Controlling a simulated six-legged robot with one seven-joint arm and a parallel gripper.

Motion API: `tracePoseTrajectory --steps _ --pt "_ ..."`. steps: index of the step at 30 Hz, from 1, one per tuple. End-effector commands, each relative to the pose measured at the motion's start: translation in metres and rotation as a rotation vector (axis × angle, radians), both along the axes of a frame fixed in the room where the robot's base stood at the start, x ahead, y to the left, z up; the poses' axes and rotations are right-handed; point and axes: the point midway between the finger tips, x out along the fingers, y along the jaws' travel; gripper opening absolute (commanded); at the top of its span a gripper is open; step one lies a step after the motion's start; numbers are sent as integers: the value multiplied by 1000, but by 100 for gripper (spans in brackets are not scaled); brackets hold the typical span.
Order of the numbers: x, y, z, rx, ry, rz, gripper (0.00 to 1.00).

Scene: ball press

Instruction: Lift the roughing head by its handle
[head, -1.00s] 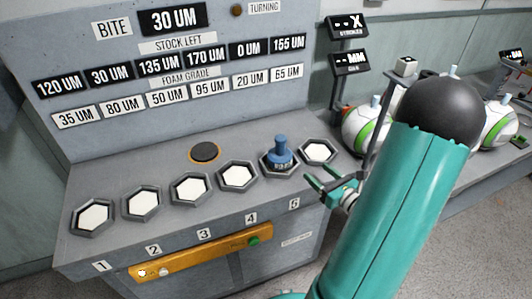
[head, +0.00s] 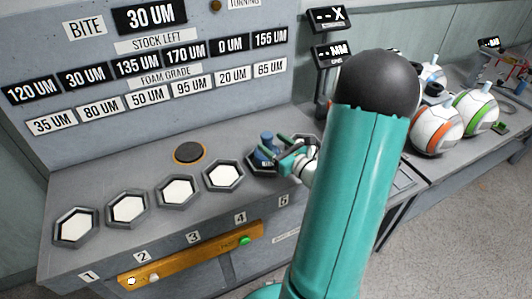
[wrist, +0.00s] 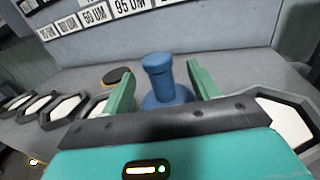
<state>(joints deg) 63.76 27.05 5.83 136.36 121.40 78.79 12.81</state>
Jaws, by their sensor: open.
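The roughing head is a blue piece with an upright handle (wrist: 157,72) on a wider round base (wrist: 168,98). In the head view the blue piece (head: 266,140) sits in a hexagonal socket near the label 5, partly covered by my gripper. My gripper (head: 279,145) is open, with its green fingers pointing at the handle. In the wrist view my gripper (wrist: 158,82) has one finger on each side of the handle, with gaps between. I cannot tell whether the fingertips reach fully past the handle.
Several hexagonal sockets with white pads (head: 178,191) line the console top to the left. A dark round disc (head: 189,153) lies behind them. A yellow bar (head: 190,257) runs along the front. White balls with coloured bands (head: 437,130) stand on the right bench.

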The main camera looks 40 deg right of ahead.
Motion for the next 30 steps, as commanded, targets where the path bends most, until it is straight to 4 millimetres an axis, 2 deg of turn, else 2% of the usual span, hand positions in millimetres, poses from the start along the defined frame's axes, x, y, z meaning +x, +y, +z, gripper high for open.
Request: tracePoseTrajectory --steps 5,12,19,20,28,30 --pt "18 1 1 -1 -2 3 61" --pt "53 1 1 -1 -2 4 61" --pt "55 1 1 -1 0 2 61" --pt "55 1 1 -1 0 2 57" --pt "55 1 1 -1 -1 2 4" --pt "55 1 1 -1 -1 2 0"
